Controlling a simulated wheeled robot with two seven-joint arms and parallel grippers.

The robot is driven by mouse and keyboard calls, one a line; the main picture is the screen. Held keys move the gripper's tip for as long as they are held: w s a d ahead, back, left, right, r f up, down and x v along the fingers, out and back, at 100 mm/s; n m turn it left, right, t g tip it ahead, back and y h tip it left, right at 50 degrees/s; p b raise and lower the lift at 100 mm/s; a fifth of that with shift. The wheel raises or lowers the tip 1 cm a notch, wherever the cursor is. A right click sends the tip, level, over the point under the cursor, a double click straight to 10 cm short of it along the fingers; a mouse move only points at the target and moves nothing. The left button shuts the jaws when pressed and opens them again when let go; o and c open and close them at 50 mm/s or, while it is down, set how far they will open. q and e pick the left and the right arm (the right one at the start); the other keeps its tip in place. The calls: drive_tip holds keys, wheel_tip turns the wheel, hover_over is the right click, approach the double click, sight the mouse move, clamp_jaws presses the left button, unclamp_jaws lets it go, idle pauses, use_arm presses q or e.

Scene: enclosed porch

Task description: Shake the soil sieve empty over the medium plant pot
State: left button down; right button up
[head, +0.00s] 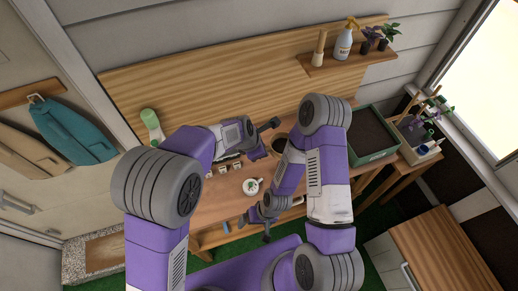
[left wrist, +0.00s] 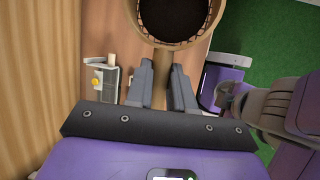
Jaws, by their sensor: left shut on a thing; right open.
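The soil sieve (left wrist: 182,12) fills the top of the left wrist view, a round wooden rim with mesh and dark soil inside. Its handle runs down between the fingers of my left gripper (left wrist: 164,88), which is shut on it. In the head view my left gripper (head: 266,138) is over the bench, with the dark round sieve (head: 281,146) just to its right, partly covered by my right arm. My right gripper (head: 260,221) is open and empty near the bench's front edge. I cannot make out the medium plant pot; it may be hidden by the sieve or my arms.
A white mug (head: 252,186) stands on the wooden bench (head: 215,206), with several small containers (head: 224,168) behind it. A green tray of soil (head: 372,155) is at the right. A shelf (head: 345,63) holds a spray bottle (head: 344,42) and plants.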

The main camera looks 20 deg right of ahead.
sight(274, 151)
use_arm(q)
drive_tip(key=shift+d+f, duration=0.1)
drive_tip(key=shift+d, duration=1.7)
idle(0.4)
drive_tip(key=shift+s, duration=0.8)
drive_tip(key=shift+w, duration=1.4)
drive_tip(key=shift+s, duration=0.1)
drive_tip(key=shift+w, duration=0.3)
drive_tip(key=s, duration=0.3)
drive_tip(key=shift+s, duration=0.15)
drive_tip(key=w, duration=0.3)
drive_tip(key=shift+w, duration=0.2)
